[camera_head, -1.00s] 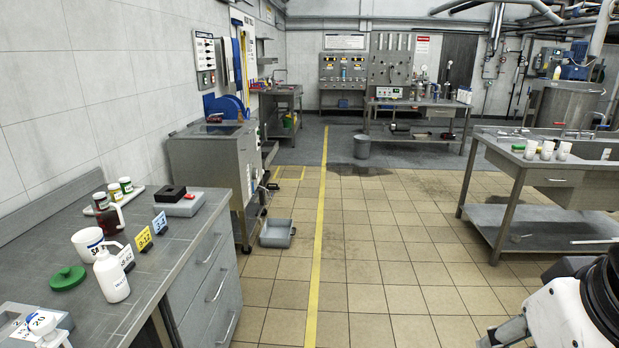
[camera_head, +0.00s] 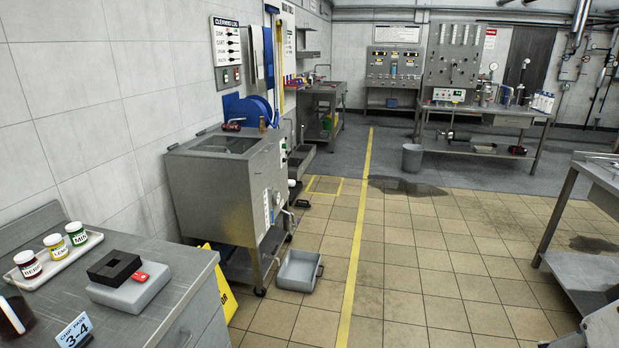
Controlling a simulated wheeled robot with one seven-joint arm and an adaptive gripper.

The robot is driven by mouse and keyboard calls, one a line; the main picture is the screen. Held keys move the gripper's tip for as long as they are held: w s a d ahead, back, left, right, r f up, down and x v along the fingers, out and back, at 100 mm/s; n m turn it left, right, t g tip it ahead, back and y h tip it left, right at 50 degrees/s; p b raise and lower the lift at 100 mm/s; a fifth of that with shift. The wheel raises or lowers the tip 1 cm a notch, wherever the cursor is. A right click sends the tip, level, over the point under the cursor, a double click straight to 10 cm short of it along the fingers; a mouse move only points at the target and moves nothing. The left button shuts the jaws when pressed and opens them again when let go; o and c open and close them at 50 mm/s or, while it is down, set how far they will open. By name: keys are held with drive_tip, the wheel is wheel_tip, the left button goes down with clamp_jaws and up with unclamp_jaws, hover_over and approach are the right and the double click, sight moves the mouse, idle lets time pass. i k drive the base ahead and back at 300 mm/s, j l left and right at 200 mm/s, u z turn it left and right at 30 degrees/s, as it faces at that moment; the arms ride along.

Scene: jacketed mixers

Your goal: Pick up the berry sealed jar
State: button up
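Part of my arm (camera_head: 603,328) shows at the bottom right corner.
A grey box with a black block (camera_head: 114,266) and red piece sits right of the tray. A dark jug (camera_head: 14,312) and a 3-4 card (camera_head: 75,331) are near the bench front. A grey bin (camera_head: 299,271) and yellow floor sign (camera_head: 221,283) stand beyond. Tiled floor at centre is clear.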

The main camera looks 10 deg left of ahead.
sight(28, 264)
drive_tip(key=i+u, duration=0.45)
drive_tip(key=i+l+u, duration=0.4)
drive_tip(key=i, duration=0.15)
drive_tip(key=i+u, duration=0.25)
drive_tip(key=u, duration=0.15)
drive_tip(key=i+u, duration=0.3)
drive_tip(key=u, duration=0.15)
drive_tip(key=i+l+u, duration=0.15)
drive_tip(key=u, duration=0.25)
drive_tip(key=i+l+u, duration=0.25)
drive_tip(key=u, duration=0.2)
drive_tip(key=i+l+u, duration=0.4)
drive_tip(key=k+j, duration=0.1)
